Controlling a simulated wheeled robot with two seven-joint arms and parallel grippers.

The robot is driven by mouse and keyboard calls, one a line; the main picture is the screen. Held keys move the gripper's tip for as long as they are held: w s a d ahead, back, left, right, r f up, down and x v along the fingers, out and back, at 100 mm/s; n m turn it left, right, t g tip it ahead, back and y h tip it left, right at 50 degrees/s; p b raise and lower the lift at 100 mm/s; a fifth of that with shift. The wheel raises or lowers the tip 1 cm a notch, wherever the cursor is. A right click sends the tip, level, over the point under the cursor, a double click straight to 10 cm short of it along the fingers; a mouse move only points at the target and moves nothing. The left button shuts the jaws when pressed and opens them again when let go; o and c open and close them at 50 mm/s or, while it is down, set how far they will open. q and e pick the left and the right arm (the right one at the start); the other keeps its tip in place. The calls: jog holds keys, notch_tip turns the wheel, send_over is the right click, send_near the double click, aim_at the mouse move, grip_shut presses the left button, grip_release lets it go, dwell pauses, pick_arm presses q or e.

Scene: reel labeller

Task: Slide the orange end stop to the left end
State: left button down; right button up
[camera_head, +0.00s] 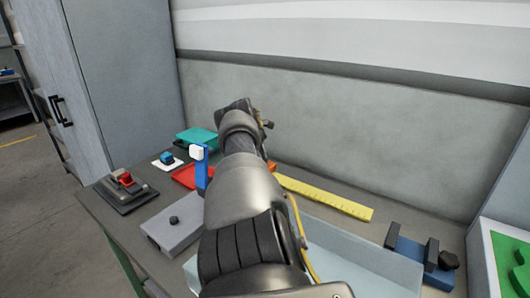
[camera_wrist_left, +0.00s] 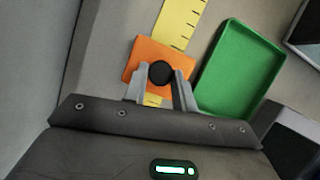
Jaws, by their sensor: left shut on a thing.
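The orange end stop (camera_wrist_left: 134,64) sits across the yellow ruler (camera_wrist_left: 178,30) in the left wrist view, with a round black knob (camera_wrist_left: 161,73) on top. My left gripper (camera_wrist_left: 162,88) is shut on the knob, one finger on each side. A short piece of ruler shows between the fingers, below the stop; the longer part runs up out of the picture. My right gripper is not in view.
A green tray (camera_wrist_left: 240,66) lies close to the right of the stop in the wrist view. In the head view, a teal tray (camera_head: 197,137), a red tray (camera_head: 185,178) and a grey box (camera_head: 165,232) stand left of my arm. A blue fixture (camera_head: 420,250) stands at right.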

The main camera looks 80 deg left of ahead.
pick_arm(q)
jog(key=shift+s+a, duration=0.1)
dwell(0.3)
jog(key=c, duration=1.1)
grip_release()
jog(key=shift+r, duration=0.1)
